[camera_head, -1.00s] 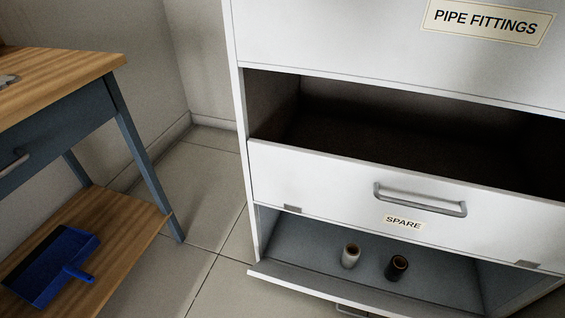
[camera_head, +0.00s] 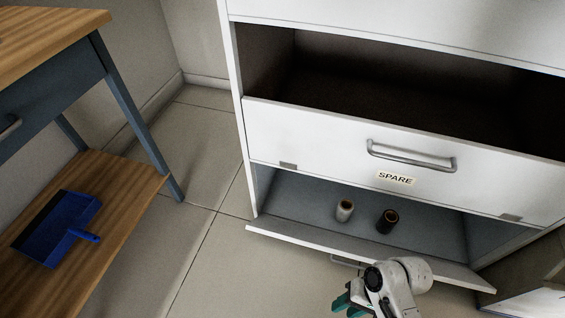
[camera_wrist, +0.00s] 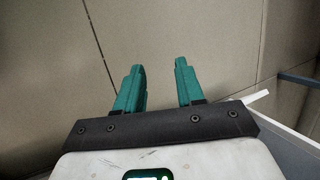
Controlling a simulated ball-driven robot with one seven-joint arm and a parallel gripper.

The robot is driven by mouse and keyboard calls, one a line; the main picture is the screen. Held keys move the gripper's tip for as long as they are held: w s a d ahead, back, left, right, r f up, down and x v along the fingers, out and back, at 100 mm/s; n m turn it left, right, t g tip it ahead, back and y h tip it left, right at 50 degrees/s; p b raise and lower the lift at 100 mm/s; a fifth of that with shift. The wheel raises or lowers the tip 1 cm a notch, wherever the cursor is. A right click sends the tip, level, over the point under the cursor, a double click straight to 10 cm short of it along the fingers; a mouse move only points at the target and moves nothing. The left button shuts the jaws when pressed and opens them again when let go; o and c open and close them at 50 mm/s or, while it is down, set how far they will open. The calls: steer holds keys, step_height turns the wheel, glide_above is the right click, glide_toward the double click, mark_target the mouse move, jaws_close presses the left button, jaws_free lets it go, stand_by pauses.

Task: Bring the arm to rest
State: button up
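My gripper (camera_wrist: 160,82) has two green fingers. In the wrist view they stand apart with nothing between them, and tiled floor shows beyond. In the head view my gripper (camera_head: 346,300) is at the bottom edge, in front of the open lower front of the white cabinet (camera_head: 330,133), partly cut off by the frame. A pale roll (camera_head: 345,212) and a dark roll (camera_head: 387,222) stand upright inside the lower compartment, apart from my gripper.
The lower flap (camera_head: 300,243) of the cabinet hangs open with a handle on it, close to my arm. The drawer labelled SPARE (camera_head: 395,178) sits above. A workbench (camera_head: 160,185) stands at left with a blue dustpan (camera_head: 58,228) on its shelf. Floor between is clear.

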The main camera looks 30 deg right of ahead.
steer(key=w+d+r+n+h, duration=0.1)
steer(key=r+n+h, duration=0.1)
steer(key=r+n, duration=0.2)
steer(key=w+d+r+n+h+p, duration=0.1)
steer(key=d+r+n+h, duration=0.1)
steer(key=r+n, duration=0.3)
step_height(320, 180, up, 4)
steer(key=shift+w+d+f+n+h, duration=0.2)
steer(key=shift+d+f+n+h, duration=0.1)
steer(key=shift+h, duration=0.5)
steer(key=shift+o, duration=0.3)
step_height(320, 180, up, 37)
steer(key=p, duration=3.7)
steer(key=shift+g, duration=0.3)
